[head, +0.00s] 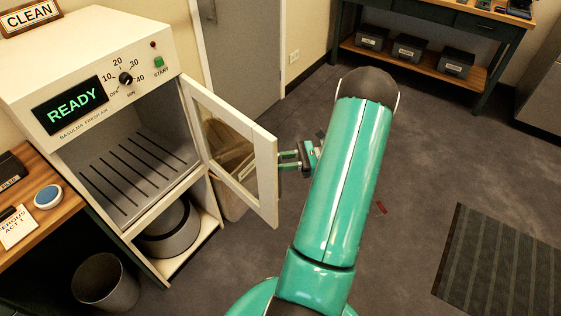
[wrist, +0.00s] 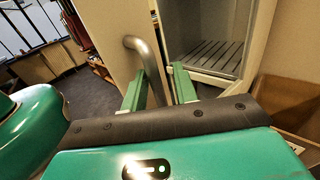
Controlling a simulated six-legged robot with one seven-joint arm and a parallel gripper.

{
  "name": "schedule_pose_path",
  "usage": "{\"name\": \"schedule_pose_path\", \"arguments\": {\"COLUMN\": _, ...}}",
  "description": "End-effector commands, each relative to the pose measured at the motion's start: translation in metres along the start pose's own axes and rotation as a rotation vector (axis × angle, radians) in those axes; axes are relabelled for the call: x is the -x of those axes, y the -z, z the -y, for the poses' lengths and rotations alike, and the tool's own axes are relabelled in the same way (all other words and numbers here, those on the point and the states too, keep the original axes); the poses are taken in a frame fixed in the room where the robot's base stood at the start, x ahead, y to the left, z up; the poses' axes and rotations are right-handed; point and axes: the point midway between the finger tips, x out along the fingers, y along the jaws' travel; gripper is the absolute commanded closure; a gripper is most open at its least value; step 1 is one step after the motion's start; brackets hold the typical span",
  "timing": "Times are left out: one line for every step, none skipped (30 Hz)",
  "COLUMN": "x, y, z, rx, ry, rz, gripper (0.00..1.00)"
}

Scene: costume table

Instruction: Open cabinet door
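The cabinet is a white box with a READY display, and its door (head: 236,160), a white frame with a glass pane, stands swung open to the right. The slatted cabinet inside (head: 140,165) shows, also in the wrist view (wrist: 212,55). My gripper (head: 285,161) is at the outer side of the door near its free edge. In the wrist view a bent metal handle (wrist: 150,62) passes between my two green fingers (wrist: 157,88). The fingers are apart, with a small gap visible beside the handle. The handle is hardly visible in the head view.
A metal pot (head: 168,230) sits on the shelf below the cabinet. A bin (head: 105,283) stands on the floor in front. A bin (head: 228,195) is partly hidden behind the door. A workbench (head: 430,55) with grey boxes stands at the back. The floor to the right is mostly clear.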

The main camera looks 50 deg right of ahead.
Motion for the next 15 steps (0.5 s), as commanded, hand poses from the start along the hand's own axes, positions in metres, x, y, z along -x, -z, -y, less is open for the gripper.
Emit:
{"name": "schedule_pose_path", "arguments": {"x": 0.005, "y": 0.000, "z": 0.000, "rx": 0.000, "ry": 0.002, "rz": -0.001, "gripper": 0.71}}
{"name": "schedule_pose_path", "arguments": {"x": 0.009, "y": 0.000, "z": 0.000, "rx": 0.000, "ry": 0.003, "rz": 0.000, "gripper": 0.71}}
{"name": "schedule_pose_path", "arguments": {"x": 0.014, "y": 0.000, "z": 0.000, "rx": 0.000, "ry": 0.003, "rz": 0.000, "gripper": 0.71}}
{"name": "schedule_pose_path", "arguments": {"x": 0.019, "y": 0.000, "z": 0.000, "rx": 0.000, "ry": 0.004, "rz": 0.000, "gripper": 0.71}}
{"name": "schedule_pose_path", "arguments": {"x": 0.025, "y": 0.000, "z": 0.000, "rx": 0.000, "ry": 0.005, "rz": -0.001, "gripper": 0.71}}
{"name": "schedule_pose_path", "arguments": {"x": 0.033, "y": 0.001, "z": 0.000, "rx": 0.000, "ry": 0.004, "rz": -0.001, "gripper": 0.71}}
{"name": "schedule_pose_path", "arguments": {"x": 0.040, "y": 0.001, "z": 0.000, "rx": 0.000, "ry": 0.004, "rz": -0.001, "gripper": 0.71}}
{"name": "schedule_pose_path", "arguments": {"x": 0.047, "y": 0.001, "z": 0.000, "rx": 0.001, "ry": 0.005, "rz": -0.002, "gripper": 0.71}}
{"name": "schedule_pose_path", "arguments": {"x": 0.056, "y": 0.001, "z": 0.000, "rx": 0.001, "ry": 0.005, "rz": -0.001, "gripper": 0.71}}
{"name": "schedule_pose_path", "arguments": {"x": 0.062, "y": 0.001, "z": 0.000, "rx": 0.001, "ry": 0.004, "rz": -0.001, "gripper": 0.71}}
{"name": "schedule_pose_path", "arguments": {"x": 0.069, "y": 0.001, "z": 0.000, "rx": 0.001, "ry": 0.004, "rz": -0.001, "gripper": 0.71}}
{"name": "schedule_pose_path", "arguments": {"x": 0.078, "y": 0.000, "z": 0.000, "rx": 0.001, "ry": 0.004, "rz": -0.001, "gripper": 0.71}}
{"name": "schedule_pose_path", "arguments": {"x": 0.085, "y": 0.001, "z": -0.001, "rx": 0.000, "ry": 0.005, "rz": -0.001, "gripper": 0.71}}
{"name": "schedule_pose_path", "arguments": {"x": 0.091, "y": 0.001, "z": 0.000, "rx": 0.001, "ry": 0.005, "rz": -0.001, "gripper": 0.71}}
{"name": "schedule_pose_path", "arguments": {"x": 0.099, "y": 0.001, "z": 0.000, "rx": 0.000, "ry": 0.004, "rz": 0.000, "gripper": 0.71}}
